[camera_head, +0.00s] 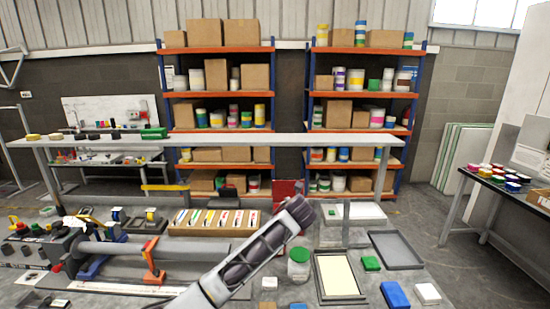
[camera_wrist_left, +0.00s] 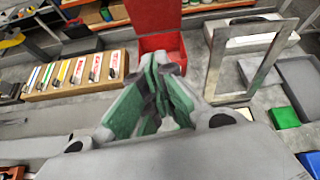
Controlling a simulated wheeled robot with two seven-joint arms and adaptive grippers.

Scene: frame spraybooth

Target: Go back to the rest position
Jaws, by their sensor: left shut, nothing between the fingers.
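My left arm comes in from the bottom of the head view and slants up to the right above the workbench. My left gripper (camera_head: 302,208) is at its upper end, small and dark there, in front of a red box (camera_head: 286,188). In the left wrist view the gripper (camera_wrist_left: 160,65) has green finger pads that lean together. It is shut and holds nothing. The red box (camera_wrist_left: 163,30) lies just beyond the fingertips in that view. My right gripper is not in view.
A tray of coloured tools (camera_head: 215,229) is left of the gripper. An upright grey frame (camera_wrist_left: 214,65) stands to its right. A cream-filled tray (camera_head: 338,277), a green-lidded jar (camera_head: 299,263) and blocks occupy the bench's right. Shelves (camera_head: 217,94) stand behind.

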